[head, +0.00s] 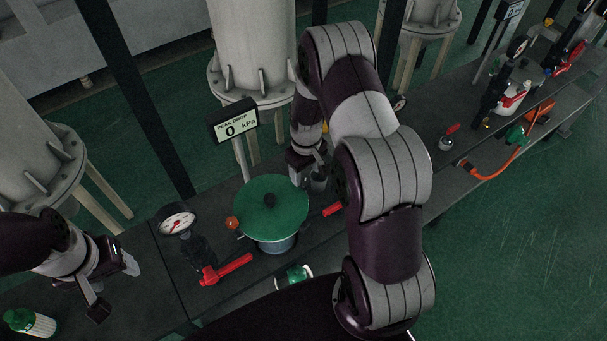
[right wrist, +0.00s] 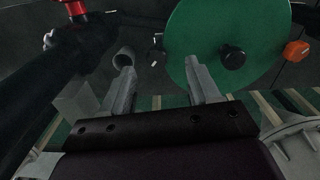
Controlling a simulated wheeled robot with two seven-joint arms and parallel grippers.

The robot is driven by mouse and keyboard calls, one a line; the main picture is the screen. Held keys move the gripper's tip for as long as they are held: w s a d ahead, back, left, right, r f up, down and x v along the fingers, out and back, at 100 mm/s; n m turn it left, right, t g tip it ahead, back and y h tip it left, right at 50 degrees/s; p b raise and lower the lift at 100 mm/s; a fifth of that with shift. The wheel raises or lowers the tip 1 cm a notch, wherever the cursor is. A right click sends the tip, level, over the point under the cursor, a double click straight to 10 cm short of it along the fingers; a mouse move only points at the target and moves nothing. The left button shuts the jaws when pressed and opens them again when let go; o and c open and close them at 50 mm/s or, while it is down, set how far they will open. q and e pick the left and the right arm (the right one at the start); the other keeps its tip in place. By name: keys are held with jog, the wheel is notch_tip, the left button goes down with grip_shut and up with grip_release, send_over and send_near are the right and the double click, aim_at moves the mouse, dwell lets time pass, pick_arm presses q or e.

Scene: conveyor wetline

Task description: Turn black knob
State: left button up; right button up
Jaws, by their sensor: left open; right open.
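A black knob (head: 270,200) sits on the middle of a round green lid (head: 285,222) on a pot-like vessel. In the right wrist view the black knob (right wrist: 232,57) lies just to the right of my right gripper (right wrist: 160,82), whose two fingers are apart with nothing between them. In the head view the right gripper (head: 308,178) is by the lid's far right edge, partly hidden by my own arm. My left gripper (head: 114,287) is open and empty over the bench at the left, away from the knob.
A display (head: 233,121) reading 0 kPa stands behind the lid. A gauge (head: 177,222), a red-handled valve (head: 228,269) and an orange knob (head: 232,222) are left of the vessel. An orange hose (head: 500,165) lies further right.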

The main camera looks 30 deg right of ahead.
aim_at(305, 182)
jog(key=f, duration=0.2)
jog(key=w+f, duration=0.1)
jog(key=f, duration=0.1)
jog(key=w+d+f+p, duration=0.1)
jog(key=shift+f, duration=0.7)
jog(key=shift+s+a+r, duration=0.15)
jog(key=shift+s+a, duration=0.15)
jog(key=shift+s, duration=0.25)
jog(key=shift+w+d, duration=0.15)
jog(key=shift+w, duration=0.2)
jog(key=c, duration=1)
pick_arm(q)
jog(key=shift+w+d+r, duration=0.35)
jog(key=shift+w+r, duration=0.4)
jog(key=shift+w, duration=0.05)
pick_arm(e)
jog(key=shift+c, duration=0.2)
